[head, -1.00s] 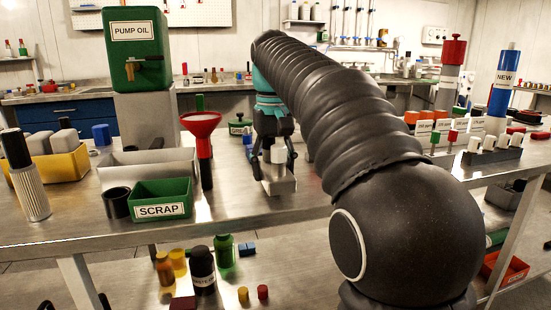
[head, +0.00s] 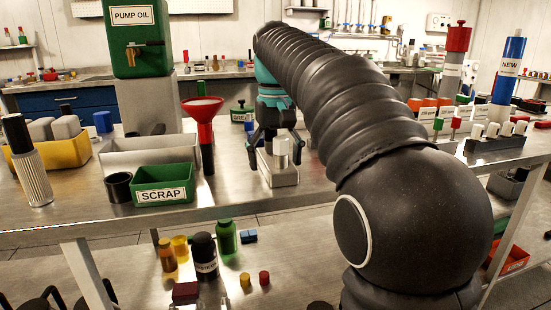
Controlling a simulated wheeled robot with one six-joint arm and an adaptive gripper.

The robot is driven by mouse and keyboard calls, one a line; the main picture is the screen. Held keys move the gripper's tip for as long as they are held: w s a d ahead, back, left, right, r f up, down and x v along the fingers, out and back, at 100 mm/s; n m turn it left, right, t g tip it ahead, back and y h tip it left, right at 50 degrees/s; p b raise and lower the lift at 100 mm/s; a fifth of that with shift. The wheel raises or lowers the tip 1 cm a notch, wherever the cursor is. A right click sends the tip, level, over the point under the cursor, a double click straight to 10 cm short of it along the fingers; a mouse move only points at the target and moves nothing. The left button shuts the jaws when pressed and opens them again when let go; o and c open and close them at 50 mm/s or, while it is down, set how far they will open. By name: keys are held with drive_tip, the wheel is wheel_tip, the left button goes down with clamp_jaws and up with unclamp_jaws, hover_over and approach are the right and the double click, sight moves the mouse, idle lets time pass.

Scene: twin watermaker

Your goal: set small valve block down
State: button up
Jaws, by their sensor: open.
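The small valve block (head: 279,174), a grey metal block with a pale cylindrical top, sits upright on the steel bench (head: 320,185). It is right of the red funnel. My gripper (head: 277,142) is directly above and around its top, pointing down, with dark fingers spread to either side of the cylinder. The fingers are open, and I cannot tell whether either one touches the block. The arm hides part of the bench to the right.
A red funnel (head: 203,110), a grey tray (head: 120,160) and a green SCRAP bin (head: 163,196) stand to the left. A dark rack with white-topped items (head: 497,147) stands at the right. Bench in front of the block is clear.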

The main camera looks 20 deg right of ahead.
wheel_tip(320, 180, up, 7)
drive_tip(key=shift+r+p, duration=0.15)
drive_tip(key=shift+p, duration=0.9)
drive_tip(key=shift+r, duration=0.25)
